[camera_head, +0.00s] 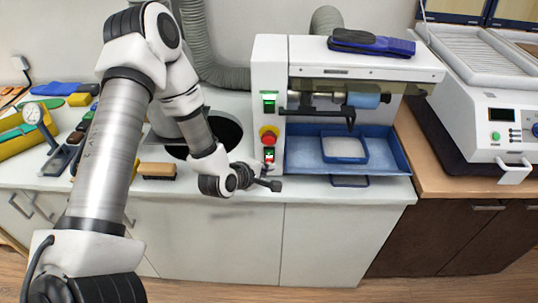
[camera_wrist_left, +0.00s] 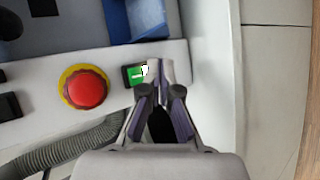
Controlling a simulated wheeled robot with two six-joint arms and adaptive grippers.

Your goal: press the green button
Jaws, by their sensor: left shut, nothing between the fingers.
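The green button (camera_head: 269,152) is on the front of the white machine, just below a red knob. In the left wrist view the green button (camera_wrist_left: 136,76) has a white mark on it and sits in a dark frame. My left gripper (camera_head: 276,186) is shut and empty, in front of the machine and a little below the button in the head view. In the left wrist view the closed fingertips (camera_wrist_left: 154,70) overlap the right edge of the button's frame. I cannot tell whether they touch it. My right gripper is not in view.
The red knob (camera_wrist_left: 86,88) on a yellow ring is beside the green button. Another green control (camera_head: 269,102) is higher on the machine. A blue tray (camera_head: 397,150) is to the right. A brush (camera_head: 157,170) and tools lie on the counter at left.

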